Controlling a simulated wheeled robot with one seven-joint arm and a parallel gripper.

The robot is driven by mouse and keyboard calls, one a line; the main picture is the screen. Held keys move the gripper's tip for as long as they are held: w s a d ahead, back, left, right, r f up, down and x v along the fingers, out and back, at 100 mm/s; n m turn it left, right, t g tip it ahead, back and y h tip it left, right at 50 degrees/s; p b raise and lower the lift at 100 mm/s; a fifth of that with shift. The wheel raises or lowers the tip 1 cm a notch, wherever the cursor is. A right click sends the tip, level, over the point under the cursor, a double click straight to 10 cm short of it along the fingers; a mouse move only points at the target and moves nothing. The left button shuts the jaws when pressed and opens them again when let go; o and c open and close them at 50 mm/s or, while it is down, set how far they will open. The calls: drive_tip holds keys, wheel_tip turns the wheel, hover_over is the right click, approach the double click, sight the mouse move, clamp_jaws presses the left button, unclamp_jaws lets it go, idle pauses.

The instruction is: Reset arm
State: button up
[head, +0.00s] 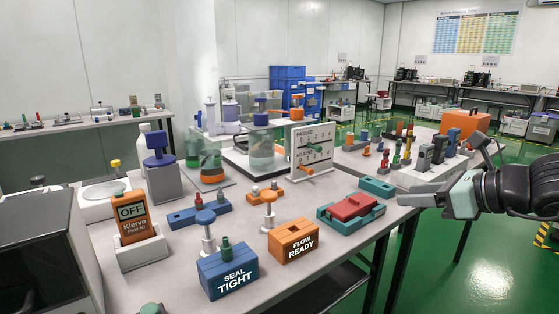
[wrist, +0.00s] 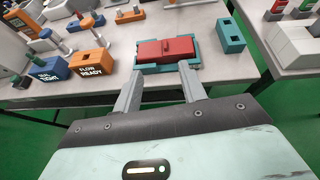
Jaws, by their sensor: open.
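My gripper (head: 417,193) is at the right of the head view, beyond the right edge of the near table (head: 180,257). In the wrist view my gripper (wrist: 160,85) has its two fingers apart with nothing between them. The red block (wrist: 165,50) on its teal base (wrist: 143,68) lies on the table ahead of the fingertips. In the head view the red block (head: 351,206) sits left of my gripper, and a teal block (head: 377,187) lies behind it. My gripper appears apart from all of these.
A blue SEAL TIGHT block (head: 228,274), an orange FLOW READY block (head: 294,241) and an orange tester (head: 133,217) reading OFF stand on the near table. A panel with sliders (head: 312,150) stands farther back. A second table (head: 400,172) holds several small parts. Green floor (head: 490,275) is open at right.

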drive_tip(key=s+a+f+n+g, duration=0.2)
drive_tip(key=s+a+n+g, duration=0.2)
drive_tip(key=s+a+n, duration=0.25)
drive_tip(key=s+a+f+n+g, duration=0.3)
drive_tip(key=s+a+n+g, duration=0.25)
drive_tip(key=s+n, duration=0.2)
drive_tip(key=s+f+n+g+h, duration=0.15)
drive_tip(key=s+n+h, duration=0.35)
drive_tip(key=n, duration=0.5)
drive_tip(key=s+f+n+h, duration=0.2)
drive_tip(key=s+f+n, duration=0.1)
drive_tip(key=s+n, duration=0.55)
wheel_tip(320, 180, up, 25)
drive_tip(key=w+n+p, duration=0.1)
drive_tip(key=n+p, duration=0.1)
drive_tip(key=p, duration=2.2)
drive_tip(key=shift+w+t+h, duration=0.15)
drive_tip(key=shift+t+h, duration=0.25)
